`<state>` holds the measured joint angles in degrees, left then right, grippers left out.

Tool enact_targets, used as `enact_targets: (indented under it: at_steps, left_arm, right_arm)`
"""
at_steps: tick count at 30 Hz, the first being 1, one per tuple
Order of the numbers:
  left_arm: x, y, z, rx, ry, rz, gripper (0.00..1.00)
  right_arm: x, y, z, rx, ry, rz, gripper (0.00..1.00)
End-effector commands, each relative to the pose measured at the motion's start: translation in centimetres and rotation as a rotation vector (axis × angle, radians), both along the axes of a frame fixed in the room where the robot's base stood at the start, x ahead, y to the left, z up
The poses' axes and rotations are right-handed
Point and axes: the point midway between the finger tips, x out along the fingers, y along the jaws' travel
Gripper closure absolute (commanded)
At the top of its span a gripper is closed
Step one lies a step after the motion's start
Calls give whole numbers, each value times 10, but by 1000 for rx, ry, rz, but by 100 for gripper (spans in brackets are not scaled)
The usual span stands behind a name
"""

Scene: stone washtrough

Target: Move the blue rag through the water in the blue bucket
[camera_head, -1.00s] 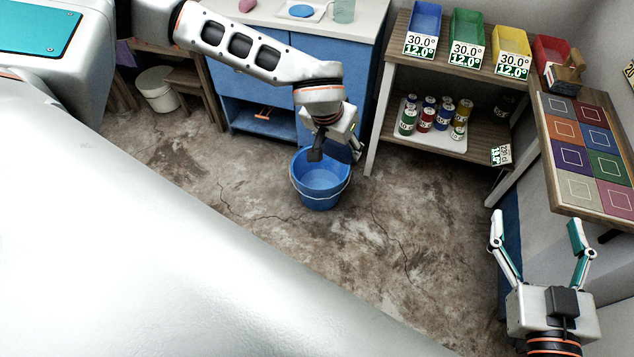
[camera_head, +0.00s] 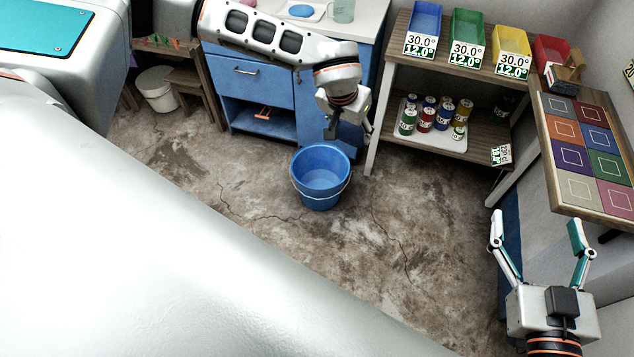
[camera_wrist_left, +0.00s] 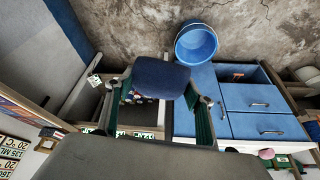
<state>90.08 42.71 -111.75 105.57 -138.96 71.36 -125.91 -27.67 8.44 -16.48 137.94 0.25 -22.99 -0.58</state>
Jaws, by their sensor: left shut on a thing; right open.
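The blue bucket (camera_head: 320,190) stands upright on the floor in front of the blue cabinet. It also shows in the left wrist view (camera_wrist_left: 197,45), apart from the rag. The rag is hard to make out in the head view. My right gripper (camera_head: 536,232) is open and empty at lower right.
The blue cabinet (camera_head: 250,78) stands behind the bucket. A wooden shelf (camera_head: 463,142) with cans and coloured bins stands to the right. A table with coloured squares (camera_head: 585,155) is above my right gripper. The floor around the bucket is clear.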

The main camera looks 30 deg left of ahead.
Motion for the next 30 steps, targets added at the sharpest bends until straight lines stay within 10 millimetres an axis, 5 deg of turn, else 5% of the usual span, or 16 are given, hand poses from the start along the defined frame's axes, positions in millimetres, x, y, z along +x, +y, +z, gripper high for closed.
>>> enact_targets:
  at_steps: [14, 30]
  left_arm:
    - [0, 1, 32, 0, -1, 1, 83]
    - [0, 0, 79, 0, -2, 1, 83]
  right_arm:
    - [0, 0, 19, 0, 4, 0, 25]
    - [0, 0, 15, 0, 3, 0, 25]
